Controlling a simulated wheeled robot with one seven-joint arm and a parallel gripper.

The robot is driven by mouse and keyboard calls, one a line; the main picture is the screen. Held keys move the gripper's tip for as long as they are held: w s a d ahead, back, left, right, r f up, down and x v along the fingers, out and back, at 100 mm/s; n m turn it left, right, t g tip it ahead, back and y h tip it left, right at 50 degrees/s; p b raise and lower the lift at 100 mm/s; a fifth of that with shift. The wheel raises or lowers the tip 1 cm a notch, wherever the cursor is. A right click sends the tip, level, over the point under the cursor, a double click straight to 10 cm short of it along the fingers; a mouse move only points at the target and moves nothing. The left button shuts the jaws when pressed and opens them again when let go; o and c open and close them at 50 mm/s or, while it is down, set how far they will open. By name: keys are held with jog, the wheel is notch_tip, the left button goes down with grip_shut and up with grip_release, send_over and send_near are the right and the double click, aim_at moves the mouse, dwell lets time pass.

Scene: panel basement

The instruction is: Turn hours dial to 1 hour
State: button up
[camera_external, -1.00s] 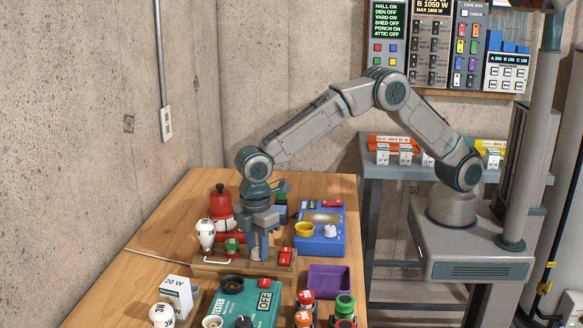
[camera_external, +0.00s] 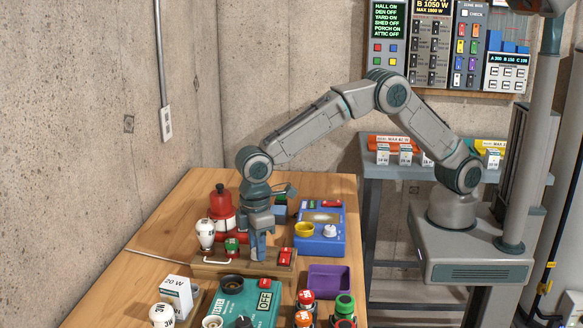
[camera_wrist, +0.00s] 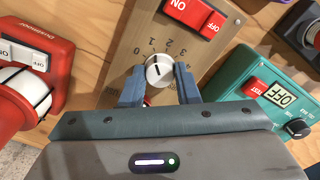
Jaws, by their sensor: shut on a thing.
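The hours dial (camera_wrist: 159,71) is a small white knob with a black pointer line, on a tan wooden board (camera_wrist: 118,60) with the numbers 0 to 4 printed around it. The line runs nearly up and down in the wrist view; I cannot tell exactly which number it marks. My gripper (camera_wrist: 160,84) is shut on the dial, one blue finger on each side. In the external view, my gripper (camera_external: 258,250) points down at the board (camera_external: 212,268), and its fingers hide the dial.
A red ON/OFF switch (camera_wrist: 197,14) is close beside the dial on the same board. A green tester box (camera_wrist: 245,72), a red device (camera_wrist: 45,75) and a blue box (camera_external: 319,246) stand nearby. A purple tray (camera_external: 329,278) lies to the right.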

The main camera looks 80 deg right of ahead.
jog(key=shift+r, duration=0.1)
jog(key=o, duration=1)
jog(key=shift+c, duration=0.2)
jog(key=shift+r, duration=0.1)
notch_tip(320, 180, up, 14)
jog(key=b, duration=0.1)
jog(key=shift+f, duration=0.2)
